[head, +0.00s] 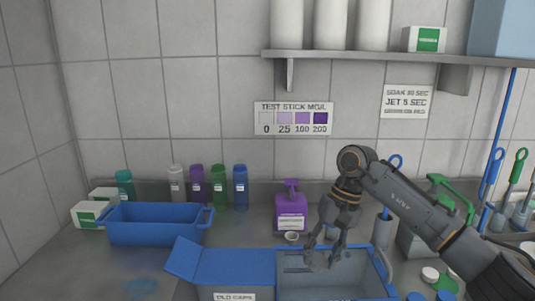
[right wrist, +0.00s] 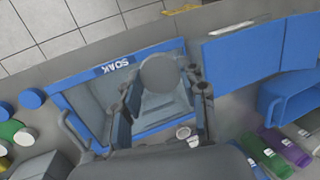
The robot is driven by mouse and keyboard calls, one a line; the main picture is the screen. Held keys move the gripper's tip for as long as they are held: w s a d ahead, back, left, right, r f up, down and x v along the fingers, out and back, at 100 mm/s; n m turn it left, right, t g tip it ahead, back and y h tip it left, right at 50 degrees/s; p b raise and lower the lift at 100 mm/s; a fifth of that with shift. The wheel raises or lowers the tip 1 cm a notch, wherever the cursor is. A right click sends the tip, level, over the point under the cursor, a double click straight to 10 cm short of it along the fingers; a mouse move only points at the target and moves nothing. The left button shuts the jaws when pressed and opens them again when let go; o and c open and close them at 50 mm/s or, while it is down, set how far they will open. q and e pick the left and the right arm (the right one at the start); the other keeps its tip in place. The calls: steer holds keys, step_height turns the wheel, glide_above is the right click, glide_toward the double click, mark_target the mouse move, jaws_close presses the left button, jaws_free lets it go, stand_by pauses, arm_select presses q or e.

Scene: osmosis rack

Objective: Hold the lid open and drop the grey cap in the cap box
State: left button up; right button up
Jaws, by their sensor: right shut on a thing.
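My right gripper (head: 322,260) points down over the grey soak tray (head: 372,284), with its fingertips low. In the right wrist view it is shut on a round grey cap (right wrist: 159,74), held between the fingertips over the blue-rimmed SOAK tray (right wrist: 100,73). The cap is not clear in the head view. The cap box, labelled OLD CAPS (head: 235,296), stands left of the tray. Its blue lid (head: 237,267) looks down, with a blue flap (head: 186,258) sticking out left. The lid also shows in the right wrist view (right wrist: 238,55). My left gripper is not in view.
A purple pump bottle (head: 291,213) and a small pale cup (head: 292,237) stand behind the tray. A blue bin (head: 155,225) and several coloured bottles are at the back left. Loose caps (head: 430,274) lie right of the tray. A shelf (head: 390,56) hangs above.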

steer(key=shift+w+a+r+p, duration=0.15)
steer(key=shift+w+r+p, duration=0.15)
steer(key=shift+r, duration=0.25)
steer(key=shift+w+a+r+p, duration=0.1)
steer(key=shift+w+r+p, duration=0.05)
steer(key=shift+w+r, duration=0.35)
arm_select(q)
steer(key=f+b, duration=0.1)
steer(key=b, duration=0.2)
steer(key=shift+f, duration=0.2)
arm_select(e)
step_height(320, 180, down, 7)
steer(key=w+a, duration=0.1)
steer(key=w, duration=0.1)
steer(key=shift+w+a+r, duration=0.15)
steer(key=shift+w+a, duration=0.1)
steer(key=shift+a, duration=0.15)
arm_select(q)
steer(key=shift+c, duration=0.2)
